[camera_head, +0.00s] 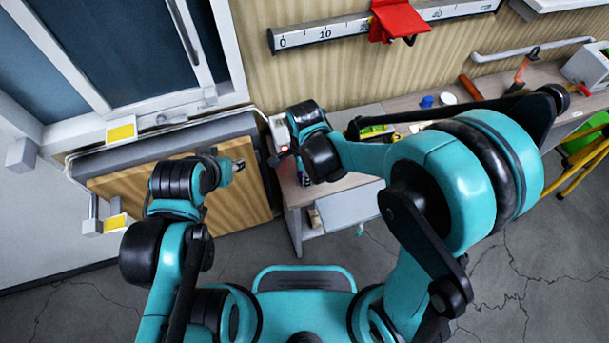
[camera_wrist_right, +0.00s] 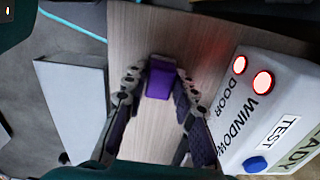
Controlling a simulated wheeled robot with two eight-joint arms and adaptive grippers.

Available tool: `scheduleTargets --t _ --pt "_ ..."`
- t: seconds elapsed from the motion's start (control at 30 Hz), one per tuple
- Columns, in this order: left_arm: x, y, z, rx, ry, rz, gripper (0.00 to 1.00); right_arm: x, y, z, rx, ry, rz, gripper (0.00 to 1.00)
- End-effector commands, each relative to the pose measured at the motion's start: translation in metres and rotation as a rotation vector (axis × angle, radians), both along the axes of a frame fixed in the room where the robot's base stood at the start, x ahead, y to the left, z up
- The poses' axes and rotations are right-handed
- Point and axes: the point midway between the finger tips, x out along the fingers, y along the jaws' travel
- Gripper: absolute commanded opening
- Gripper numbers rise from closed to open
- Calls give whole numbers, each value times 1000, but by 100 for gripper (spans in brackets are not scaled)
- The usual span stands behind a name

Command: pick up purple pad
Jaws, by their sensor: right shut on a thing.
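The purple pad (camera_wrist_right: 160,80) shows in the right wrist view as a small purple block between the fingertips. My right gripper (camera_wrist_right: 158,90) is shut on it, with one finger on each side, above the wooden bench top (camera_wrist_right: 150,135). I cannot tell whether the pad still touches the bench. In the head view my right arm hides the pad and most of the right gripper. My left gripper (camera_head: 238,165) is over the wooden panel at the left, away from the pad; its fingers are too small to read.
A white box with red lights labelled DOOR and WINDOW (camera_wrist_right: 268,110) stands close to the right of the gripper. Tools, including an orange-handled one (camera_head: 471,87), lie along the bench. A red holder (camera_head: 397,18) hangs on the wall rail. A yellow frame (camera_head: 590,160) stands far right.

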Motion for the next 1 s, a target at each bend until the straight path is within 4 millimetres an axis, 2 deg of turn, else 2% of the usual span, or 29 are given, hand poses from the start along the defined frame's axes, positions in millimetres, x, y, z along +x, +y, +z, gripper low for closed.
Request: scheduleTargets --t 0.27,0.37,0.5,0.8,1.0 --pt "0 0 4 0 0 0 40 0 0 9 0 0 0 2" --pt "0 0 10 0 0 0 40 0 0 21 0 0 0 2" --pt "0 0 23 0 0 0 40 -2 -3 49 0 0 -1 2" --pt "0 0 43 0 0 0 40 -35 -65 87 0 0 -5 2" --pt "0 0 52 0 0 0 40 -50 -92 105 0 0 -3 2"
